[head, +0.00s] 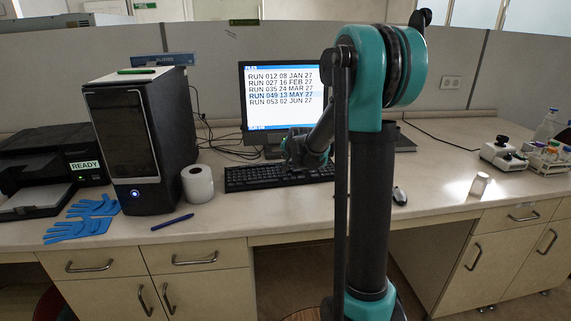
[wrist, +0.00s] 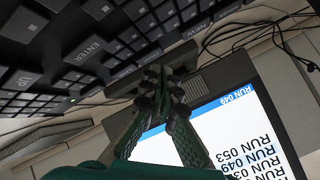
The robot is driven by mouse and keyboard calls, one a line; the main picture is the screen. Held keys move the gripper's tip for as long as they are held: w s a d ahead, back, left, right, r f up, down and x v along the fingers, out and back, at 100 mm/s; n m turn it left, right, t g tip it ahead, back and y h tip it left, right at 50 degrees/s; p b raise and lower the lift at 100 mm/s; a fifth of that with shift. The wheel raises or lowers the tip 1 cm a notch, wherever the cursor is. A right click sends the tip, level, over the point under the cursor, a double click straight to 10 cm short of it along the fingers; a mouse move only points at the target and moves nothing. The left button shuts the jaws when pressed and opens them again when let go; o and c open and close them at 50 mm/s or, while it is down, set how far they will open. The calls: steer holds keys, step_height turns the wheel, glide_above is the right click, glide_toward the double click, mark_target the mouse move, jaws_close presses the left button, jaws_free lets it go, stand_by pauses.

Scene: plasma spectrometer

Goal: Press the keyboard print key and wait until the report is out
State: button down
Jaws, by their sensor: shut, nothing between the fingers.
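The black keyboard (head: 250,178) lies on the bench in front of the monitor (head: 242,100). Its screen lists several runs, with the RUN 049 row shaded. My gripper (head: 296,163) is over the keyboard's right part, hiding some keys. In the wrist view my gripper (wrist: 163,78) is shut and empty, its fingertips near the keyboard (wrist: 90,48).
A black computer tower (head: 172,130) and a white paper roll (head: 197,184) stand left of the keyboard. Blue gloves (head: 85,222) and a blue pen (head: 172,222) lie in front. A mouse (head: 399,196) is at the right.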

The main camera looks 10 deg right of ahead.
steer(key=shift+f, duration=0.3)
steer(key=shift+f, duration=0.35)
stand_by(0.7)
steer(key=shift+r, duration=0.8)
steer(key=shift+r, duration=0.1)
